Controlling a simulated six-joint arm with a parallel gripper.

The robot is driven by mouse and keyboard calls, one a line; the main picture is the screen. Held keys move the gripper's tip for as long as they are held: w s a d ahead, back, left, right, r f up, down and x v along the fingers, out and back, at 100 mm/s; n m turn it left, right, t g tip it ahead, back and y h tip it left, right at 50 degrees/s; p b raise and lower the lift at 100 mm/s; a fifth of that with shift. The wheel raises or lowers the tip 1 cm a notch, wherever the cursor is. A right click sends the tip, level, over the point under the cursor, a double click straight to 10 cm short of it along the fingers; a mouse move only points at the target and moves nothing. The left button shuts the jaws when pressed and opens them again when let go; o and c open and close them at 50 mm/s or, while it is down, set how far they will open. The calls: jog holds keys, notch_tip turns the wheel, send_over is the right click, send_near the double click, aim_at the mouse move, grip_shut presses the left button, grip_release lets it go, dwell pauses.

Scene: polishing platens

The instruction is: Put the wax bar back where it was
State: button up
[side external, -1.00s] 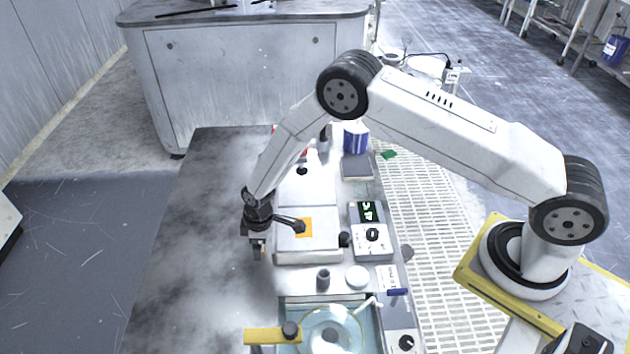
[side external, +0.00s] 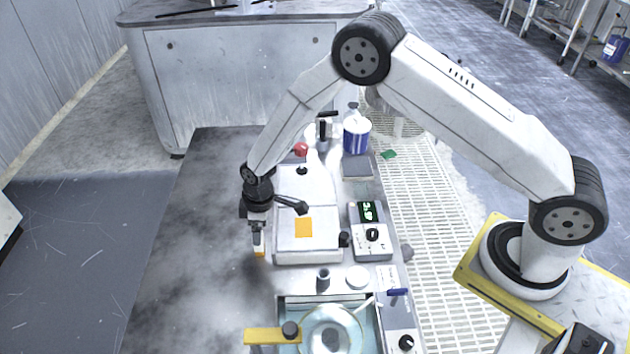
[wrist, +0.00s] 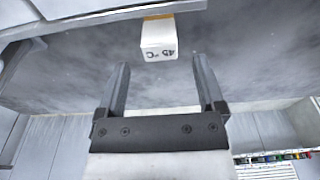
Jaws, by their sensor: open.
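The wax bar appears to be the small pale block with an orange-yellow end, marked "45 °C" in the wrist view (wrist: 158,40). In the side view it is a small yellowish piece (side external: 260,253) on the bench, just left of the white hotplate unit. My gripper (side external: 258,247) is directly above it, pointing down. In the wrist view my gripper (wrist: 160,64) has its two fingers wide apart with nothing between them. The bar lies just beyond the fingertips, apart from them.
The white hotplate unit (side external: 290,250) bears an orange square (side external: 303,227). A controller with a lit display (side external: 370,240) stands to its right. The bench's left side (side external: 190,250) is clear.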

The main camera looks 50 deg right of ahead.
jog(key=shift+s+d+r, duration=0.15)
jog(key=shift+r, duration=1.3)
jog(key=shift+s+d+r, duration=0.15)
jog(key=shift+r, duration=1.3)
jog(key=shift+r, duration=0.1)
jog(key=s+d+r+m, duration=0.4)
jog(key=s+d+r, duration=0.2)
jog(key=s, duration=0.4)
jog(key=s+d+r+m+t+h, duration=0.1)
jog(key=s+d+r+m, duration=0.4)
jog(key=s, duration=0.5)
notch_tip(320, 180, up, 2)
jog(key=d, duration=0.2)
jog(key=shift+d+r+t, duration=0.15)
jog(key=shift+d+t, duration=0.15)
jog(key=shift+d, duration=0.1)
